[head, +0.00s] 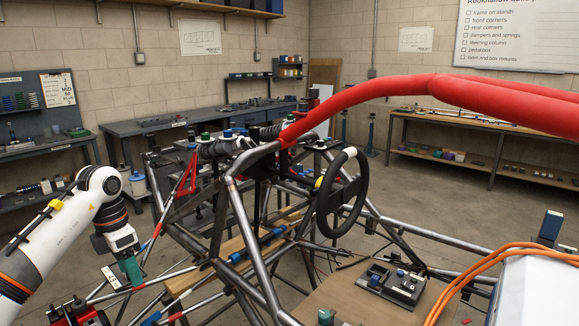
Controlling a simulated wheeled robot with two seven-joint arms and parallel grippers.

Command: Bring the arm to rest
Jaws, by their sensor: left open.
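My left arm comes in from the left edge, white with dark and orange rings, bent at an elbow high on the left. Its gripper (123,270) points down, outside the left side of the bare tube chassis (237,215). The gripper is open, and nothing shows held between its fingers. The fingertips are small and partly confused with the tubes and parts behind them, so I cannot tell how far they stand from these. My right gripper is not in view.
The black steering wheel (341,195) stands mid-chassis, with a red padded tube (365,92) arching above. A grey switch panel (393,284) lies on a board at the front. Orange cables (470,270) cross the lower right. Workbenches (205,119) line the walls; open floor lies between.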

